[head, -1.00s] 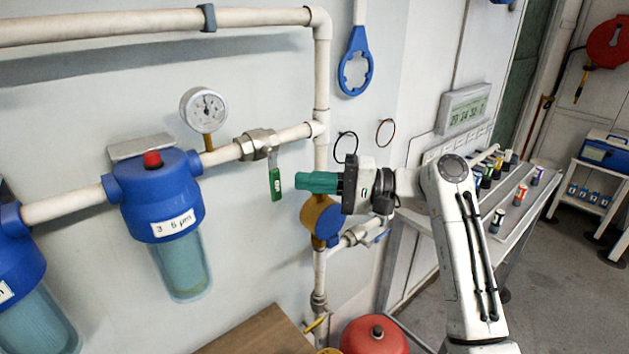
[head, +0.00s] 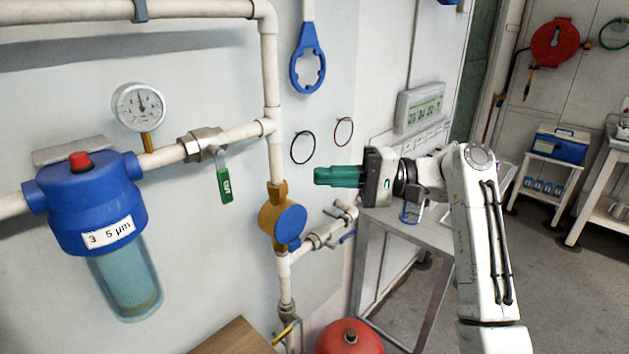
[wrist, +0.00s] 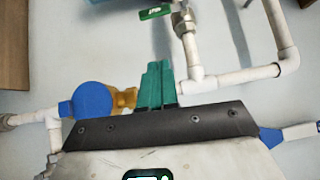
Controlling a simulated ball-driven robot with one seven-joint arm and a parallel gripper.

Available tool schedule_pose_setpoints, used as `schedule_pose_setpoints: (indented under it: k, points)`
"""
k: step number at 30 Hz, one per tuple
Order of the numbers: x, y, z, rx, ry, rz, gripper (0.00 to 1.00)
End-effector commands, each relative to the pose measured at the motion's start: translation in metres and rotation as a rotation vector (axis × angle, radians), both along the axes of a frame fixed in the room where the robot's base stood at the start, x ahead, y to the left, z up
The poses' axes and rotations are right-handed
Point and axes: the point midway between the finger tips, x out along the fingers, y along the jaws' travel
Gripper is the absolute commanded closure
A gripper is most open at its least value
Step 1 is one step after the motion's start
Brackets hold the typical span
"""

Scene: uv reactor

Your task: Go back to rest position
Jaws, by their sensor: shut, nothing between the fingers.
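My gripper (head: 318,177) has green fingers that point left in the head view, in front of the wall and right of the vertical pipe. The fingers are together with nothing between them. In the wrist view, my gripper (wrist: 156,66) points up the picture, with pipework on both sides of it. The green-handled valve (head: 223,184) hangs from the horizontal pipe, left of my gripper and apart from it. The blue and brass round fitting (head: 290,224) is below and left of my fingers.
A blue filter housing (head: 85,203) and a gauge (head: 139,107) are at the left. A blue ring wrench (head: 307,58) hangs above my gripper. A grey bench (head: 430,236) stands behind my arm. A red vessel (head: 350,340) is below. Open floor lies at the right.

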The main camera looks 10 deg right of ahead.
Motion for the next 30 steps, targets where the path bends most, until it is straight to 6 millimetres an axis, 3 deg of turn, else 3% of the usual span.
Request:
schedule_pose_setpoints:
  k: [11,14,17,23,27,30]
  points:
    - [0.000,-0.001,0.000,-0.001,0.000,0.001,1.00]
    - [-0.002,0.000,-0.018,-0.028,0.002,-0.015,1.00]
    - [-0.009,0.003,-0.064,-0.103,0.006,-0.056,1.00]
    - [-0.049,-0.001,-0.193,-0.366,0.007,-0.154,1.00]
    - [-0.095,-0.013,-0.272,-0.573,0.010,-0.190,1.00]
    - [-0.135,-0.025,-0.320,-0.726,0.013,-0.198,1.00]
